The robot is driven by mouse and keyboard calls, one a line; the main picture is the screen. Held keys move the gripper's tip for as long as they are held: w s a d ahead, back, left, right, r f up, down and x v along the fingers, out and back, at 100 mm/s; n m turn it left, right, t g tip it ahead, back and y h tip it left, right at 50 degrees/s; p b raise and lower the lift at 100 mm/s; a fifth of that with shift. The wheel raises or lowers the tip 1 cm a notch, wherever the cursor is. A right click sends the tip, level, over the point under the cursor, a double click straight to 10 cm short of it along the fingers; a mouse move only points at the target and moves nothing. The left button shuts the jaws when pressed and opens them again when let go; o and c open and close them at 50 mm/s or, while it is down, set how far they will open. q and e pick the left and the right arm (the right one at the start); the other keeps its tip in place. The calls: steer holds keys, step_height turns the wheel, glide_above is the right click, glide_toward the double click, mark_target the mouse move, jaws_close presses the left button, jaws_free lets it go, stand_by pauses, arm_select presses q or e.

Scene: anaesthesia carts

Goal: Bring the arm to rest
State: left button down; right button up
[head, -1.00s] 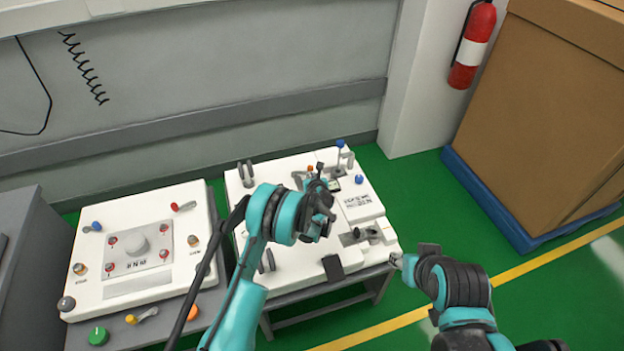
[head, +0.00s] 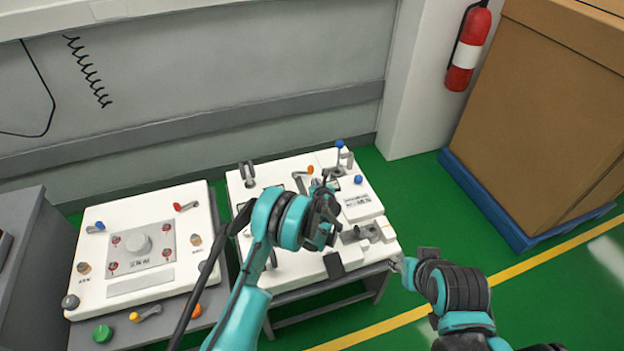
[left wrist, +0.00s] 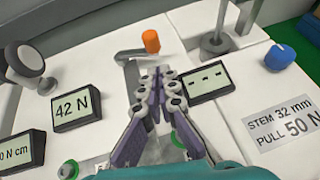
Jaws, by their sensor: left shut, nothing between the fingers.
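My left arm reaches over the white right-hand panel (head: 290,268) in the head view. Its gripper (head: 322,184) is over the middle of that panel, and the arm hides part of it. In the left wrist view the left gripper's fingers (left wrist: 160,75) are together with nothing between them. They point toward a grey lever with an orange knob (left wrist: 151,41), apart from it as far as I can tell. My right gripper (head: 400,264) is off the panel's right edge, small and partly seen; its jaw state does not show clearly.
In the left wrist view, a "42 N" display (left wrist: 76,110), a dashed display (left wrist: 208,82) and a blue knob (left wrist: 279,57) surround the fingers. A second white panel (head: 105,215) stands left. A boxed pallet (head: 490,205) is at right. Green floor (head: 425,190) is clear between.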

arm_select(q)
steer(key=d+p+v, duration=0.1)
steer(key=p+v, duration=0.1)
steer(key=v, duration=0.6)
steer(key=s+a+r+n+g, duration=0.1)
steer(key=s+a+r+n, duration=0.6)
steer(key=r, duration=0.4)
steer(key=s+a+r+n+g, duration=0.2)
steer(key=s+a+r+n, duration=0.2)
steer(key=r+n, duration=0.55)
steer(key=s+a+r+n+h, duration=0.1)
steer(key=s+a+r+n, duration=0.1)
steer(key=s+n, duration=0.6)
steer(key=s+a+r+n+g+h, duration=0.1)
steer(key=s+n, duration=0.8)
steer(key=s, duration=0.9)
steer(key=shift+a+r+g+h, duration=0.3)
steer(key=shift+a+r, duration=0.15)
steer(key=shift+a, duration=0.25)
